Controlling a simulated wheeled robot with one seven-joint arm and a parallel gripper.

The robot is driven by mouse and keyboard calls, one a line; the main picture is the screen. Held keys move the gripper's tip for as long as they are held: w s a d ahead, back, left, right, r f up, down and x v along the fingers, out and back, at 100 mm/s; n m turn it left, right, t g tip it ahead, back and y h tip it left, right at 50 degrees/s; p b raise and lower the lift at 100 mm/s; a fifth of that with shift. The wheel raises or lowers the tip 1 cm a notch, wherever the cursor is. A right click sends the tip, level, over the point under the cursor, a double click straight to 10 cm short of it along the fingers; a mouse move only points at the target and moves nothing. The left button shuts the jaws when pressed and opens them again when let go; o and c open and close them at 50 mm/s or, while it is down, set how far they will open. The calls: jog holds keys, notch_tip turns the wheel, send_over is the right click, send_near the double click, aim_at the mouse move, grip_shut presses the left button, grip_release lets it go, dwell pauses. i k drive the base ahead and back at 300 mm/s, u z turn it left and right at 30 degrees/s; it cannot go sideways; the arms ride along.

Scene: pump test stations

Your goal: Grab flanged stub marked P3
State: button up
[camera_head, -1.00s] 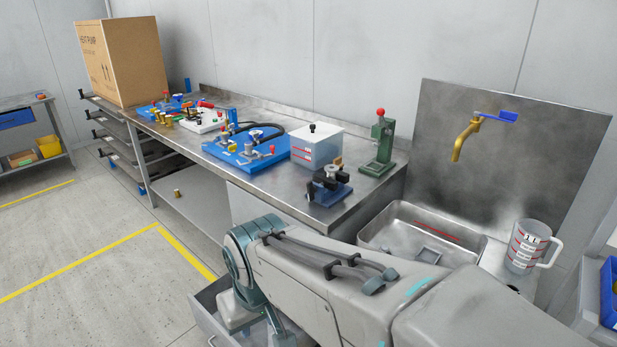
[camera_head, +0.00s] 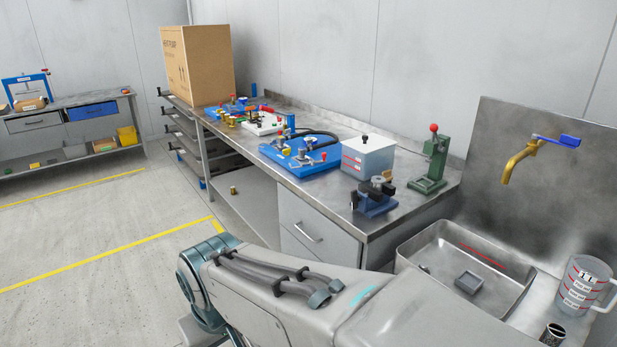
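I cannot make out a flanged stub marked P3; any such marking is too small to read. Several small brass fittings (camera_head: 233,121) stand at the far left of the steel bench (camera_head: 345,222), by a blue fixture. Another small brass piece (camera_head: 233,190) sits on the shelf under the bench. A dark blue vise (camera_head: 374,199) near the bench's front edge holds or carries a grey round part; I cannot tell what it is. My arm crosses the lower middle of the view, and my gripper is not visible.
A blue pump board (camera_head: 300,157), a white box (camera_head: 368,157) and a green press (camera_head: 431,165) stand on the bench. A sink (camera_head: 430,246), brass tap (camera_head: 521,160) and measuring jug (camera_head: 581,283) are at right. A cardboard box (camera_head: 200,65) is at the back. Floor at left is clear.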

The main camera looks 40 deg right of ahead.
aim_at(377, 181)
jog(key=i, duration=0.65)
jog(key=z, duration=2.15)
jog(key=k, duration=1.25)
jog(key=z, duration=0.8)
jog(key=i, duration=1.45)
jog(key=u, duration=0.4)
